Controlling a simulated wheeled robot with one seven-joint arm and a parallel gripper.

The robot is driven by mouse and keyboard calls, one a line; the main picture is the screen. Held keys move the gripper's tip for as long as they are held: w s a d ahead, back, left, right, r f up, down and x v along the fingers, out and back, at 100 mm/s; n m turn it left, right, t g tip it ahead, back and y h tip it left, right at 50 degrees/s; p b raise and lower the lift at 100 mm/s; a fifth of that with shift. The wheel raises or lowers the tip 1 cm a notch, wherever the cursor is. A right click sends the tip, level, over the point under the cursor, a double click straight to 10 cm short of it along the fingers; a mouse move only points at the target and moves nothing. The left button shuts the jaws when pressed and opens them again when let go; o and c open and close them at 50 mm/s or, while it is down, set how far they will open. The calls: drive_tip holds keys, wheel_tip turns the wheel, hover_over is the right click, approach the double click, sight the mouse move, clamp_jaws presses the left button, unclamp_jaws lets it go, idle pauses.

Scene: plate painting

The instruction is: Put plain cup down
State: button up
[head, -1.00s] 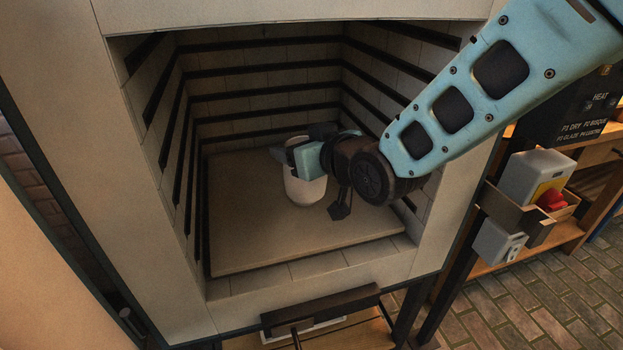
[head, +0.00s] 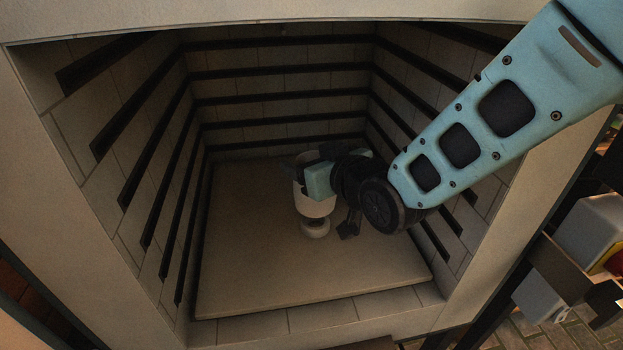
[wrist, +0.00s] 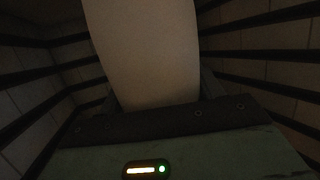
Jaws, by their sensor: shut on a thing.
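The plain cup (head: 316,207) is pale and upright inside the kiln, over the flat shelf (head: 260,275). My gripper (head: 308,172) is shut on its upper part, reaching in from the right and hiding much of that part. Just below the cup shows a small pale round piece (head: 315,229) with a dark band above it. I cannot tell whether the cup touches this piece. In the wrist view the cup (wrist: 146,50) fills the upper middle, close in front of my gripper.
Kiln walls with dark horizontal grooves enclose the shelf at the left (head: 130,150), the back and the right. The shelf is bare to the left and in front of the cup. Outside at the right stands a rack with a grey box (head: 590,230).

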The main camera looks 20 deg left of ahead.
drive_tip(key=shift+f, duration=1.7)
drive_tip(key=shift+f, duration=0.15)
drive_tip(key=o, duration=1.2)
drive_tip(key=shift+c, duration=0.2)
drive_tip(key=v, duration=1.2)
drive_tip(key=shift+b, duration=0.35)
drive_tip(key=shift+d, duration=0.15)
